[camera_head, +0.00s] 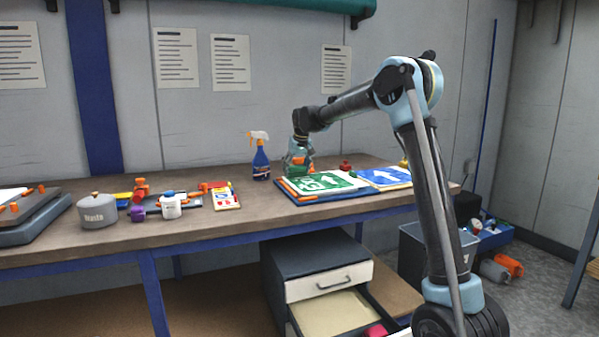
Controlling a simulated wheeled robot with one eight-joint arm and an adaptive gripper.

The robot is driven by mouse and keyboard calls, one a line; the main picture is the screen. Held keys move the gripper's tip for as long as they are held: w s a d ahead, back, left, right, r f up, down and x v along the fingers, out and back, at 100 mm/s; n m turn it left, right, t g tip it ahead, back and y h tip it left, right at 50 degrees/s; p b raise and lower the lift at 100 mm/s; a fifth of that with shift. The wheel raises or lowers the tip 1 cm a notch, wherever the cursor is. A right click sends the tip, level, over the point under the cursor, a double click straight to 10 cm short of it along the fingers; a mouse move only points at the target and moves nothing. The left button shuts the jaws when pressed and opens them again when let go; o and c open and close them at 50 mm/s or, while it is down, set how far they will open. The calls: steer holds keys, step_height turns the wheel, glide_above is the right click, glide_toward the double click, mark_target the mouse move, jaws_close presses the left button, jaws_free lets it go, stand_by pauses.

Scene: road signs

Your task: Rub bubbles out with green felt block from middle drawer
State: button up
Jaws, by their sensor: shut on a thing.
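My gripper (298,168) is at the back left edge of the green and white sign (325,183), low over it. It is shut on a small green piece, apparently the felt block, mostly hidden by the fingers. I cannot tell whether the piece touches the sign. The sign lies flat on a blue board (322,197) on the workbench. Bubbles are too small to make out. Under the bench, the cabinet (300,253) has its top drawer (330,282) shut.
A blue sign with a white arrow (385,177) lies to the right of the green one. A blue spray bottle (261,158) stands left of my gripper. A small red item (346,166) sits behind the signs. Tools, a grey pot (97,211) and a small white jar (171,207) crowd the left.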

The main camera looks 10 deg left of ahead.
mark_target(290, 169)
steer(key=shift+s+a+f, duration=0.1)
steer(key=shift+s+a, duration=0.95)
steer(key=shift+a, duration=0.15)
steer(key=shift+s+d, duration=1.2)
steer(key=shift+s, duration=0.5)
steer(key=shift+s+d, duration=1.2)
steer(key=shift+s, duration=0.5)
steer(key=shift+s+d, duration=1.2)
steer(key=shift+s, duration=0.5)
steer(key=shift+s+d, duration=0.85)
steer(key=shift+s, duration=0.4)
steer(key=shift+s+d, duration=0.85)
steer(key=shift+s, duration=0.45)
steer(key=shift+s+d, duration=0.85)
steer(key=shift+s, duration=0.4)
steer(key=shift+r, duration=2.5)
